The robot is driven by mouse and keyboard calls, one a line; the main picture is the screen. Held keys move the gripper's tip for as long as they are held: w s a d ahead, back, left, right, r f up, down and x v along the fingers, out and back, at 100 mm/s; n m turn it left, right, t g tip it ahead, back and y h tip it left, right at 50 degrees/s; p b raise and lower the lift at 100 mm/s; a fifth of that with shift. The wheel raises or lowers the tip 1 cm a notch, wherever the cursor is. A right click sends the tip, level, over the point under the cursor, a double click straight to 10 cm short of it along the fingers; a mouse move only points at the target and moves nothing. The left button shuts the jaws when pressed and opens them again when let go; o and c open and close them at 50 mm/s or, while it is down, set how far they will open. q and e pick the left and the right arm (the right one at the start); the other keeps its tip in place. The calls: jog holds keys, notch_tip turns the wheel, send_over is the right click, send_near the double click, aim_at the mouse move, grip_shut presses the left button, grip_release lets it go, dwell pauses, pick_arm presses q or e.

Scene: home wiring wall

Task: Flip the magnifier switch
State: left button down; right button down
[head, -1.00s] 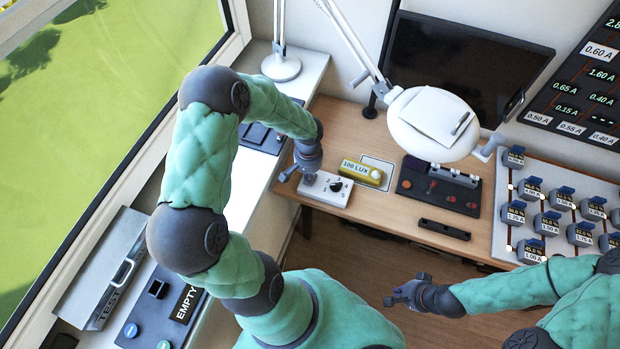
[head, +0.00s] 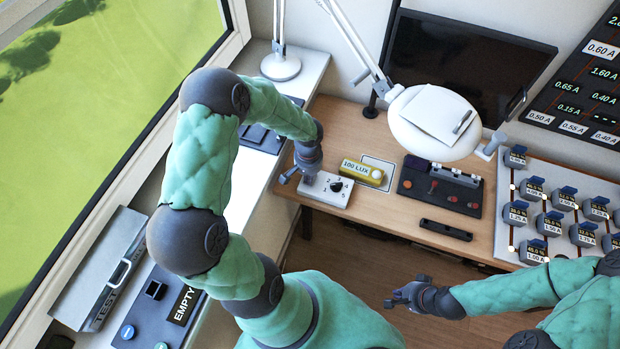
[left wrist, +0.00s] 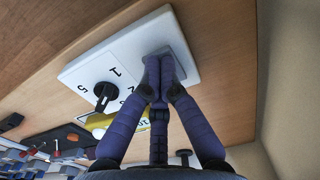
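A white control box (head: 326,189) with a black rotary knob (head: 336,187) and printed numbers sits at the left front of the wooden desk. In the left wrist view, the box (left wrist: 80,72) carries the black knob (left wrist: 104,92) and a grey rocker-like switch (left wrist: 181,62). My left gripper (head: 307,177) is at the box's left end, and its fingertips (left wrist: 159,66) are together over the grey switch, hiding part of it. I cannot tell if they touch. The white magnifier lamp (head: 408,138) hangs over the desk. My right gripper (head: 395,300) is away from the desk, low in the view.
A yellow "100 LUX" meter (head: 362,172) lies right of the box, then a dark switch panel (head: 438,189) and a black bar (head: 445,230). A monitor (head: 470,65) stands behind. A board of several dials (head: 510,240) is at the right. Floor is open before the desk.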

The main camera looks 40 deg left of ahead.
pick_arm(q)
jog(key=shift+f, duration=0.3)
jog(key=shift+r, duration=0.15)
jog(key=shift+r+p, duration=2.15)
jog(key=shift+r, duration=1.25)
jog(key=shift+f, duration=0.1)
jog(key=s+d+f+h, duration=0.1)
jog(key=d+f, duration=0.2)
jog(key=d, duration=0.1)
jog(key=s+d+f+h, duration=0.1)
jog(key=d+f, duration=0.2)
jog(key=d, duration=0.2)
jog(key=s+d+f+h, duration=0.1)
jog(key=d+f, duration=0.1)
jog(key=d, duration=0.2)
jog(key=shift+s+d+f+m, duration=0.25)
jog(key=shift+d+f+m, duration=0.1)
jog(key=shift+f+m, duration=0.05)
jog(key=s+d+f+h+b, duration=0.1)
jog(key=s+d+f+b, duration=0.1)
jog(key=s+d+f, duration=0.4)
jog(key=shift+s+d+f+b, duration=0.3)
jog(key=shift+s+d+f, duration=0.15)
jog(key=shift+d, duration=1.25)
